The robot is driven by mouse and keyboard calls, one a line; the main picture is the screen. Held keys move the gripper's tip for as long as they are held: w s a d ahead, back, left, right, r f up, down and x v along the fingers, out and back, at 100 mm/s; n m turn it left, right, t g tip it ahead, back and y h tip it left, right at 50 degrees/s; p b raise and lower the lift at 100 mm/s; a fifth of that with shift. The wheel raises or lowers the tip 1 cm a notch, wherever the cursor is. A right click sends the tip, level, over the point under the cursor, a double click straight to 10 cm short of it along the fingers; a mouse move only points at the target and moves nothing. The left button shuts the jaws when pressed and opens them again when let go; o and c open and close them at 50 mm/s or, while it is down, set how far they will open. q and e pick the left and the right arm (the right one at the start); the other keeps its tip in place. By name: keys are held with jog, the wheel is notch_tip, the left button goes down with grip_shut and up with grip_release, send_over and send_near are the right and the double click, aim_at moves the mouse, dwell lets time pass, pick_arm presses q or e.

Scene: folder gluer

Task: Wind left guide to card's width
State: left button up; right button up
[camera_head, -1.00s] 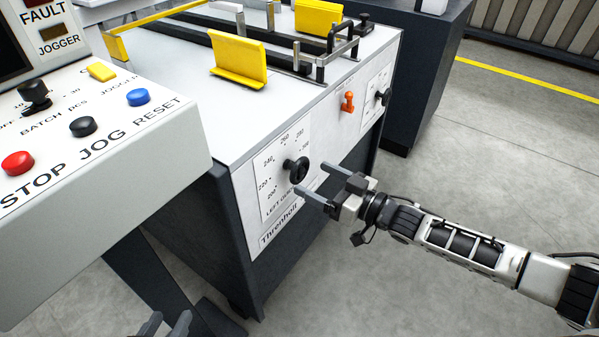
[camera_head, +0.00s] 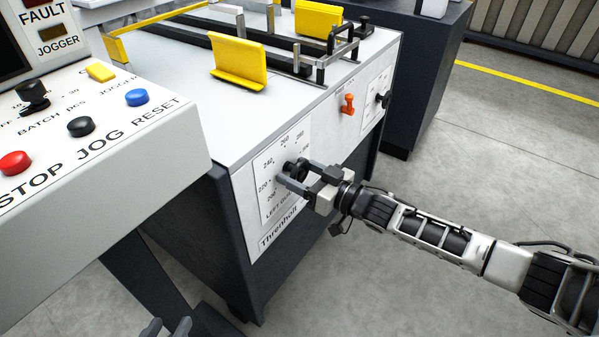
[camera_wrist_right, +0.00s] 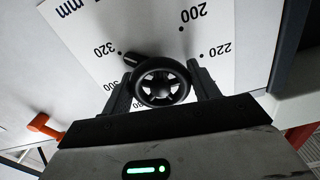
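The left guide's black handwheel (camera_head: 297,168) sits on the dial panel (camera_head: 268,205) on the machine's side. In the right wrist view the handwheel (camera_wrist_right: 162,82) shows with its small grip knob pointing up and left, toward the 320 mark. My right gripper (camera_head: 292,174) has its fingers on either side of the wheel; in the wrist view the gripper (camera_wrist_right: 160,88) is open around it, with slim gaps at the sides. The yellow guide plate (camera_head: 239,62) stands upright on the machine's top. My left gripper (camera_head: 167,329) shows only its fingertips at the bottom edge, apart.
The control console (camera_head: 100,180) with its buttons fills the left side. An orange lever (camera_head: 348,104) and a second black knob (camera_head: 383,99) are further right on the machine's side. The floor to the right is clear.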

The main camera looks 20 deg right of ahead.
jog(key=shift+n, duration=0.3)
jog(key=shift+n, duration=0.9)
jog(key=n, duration=0.9)
jog(key=shift+d+n, duration=0.1)
jog(key=shift+n, duration=0.3)
jog(key=n, duration=0.3)
jog(key=shift+b, duration=0.4)
jog(key=shift+n, duration=1.5)
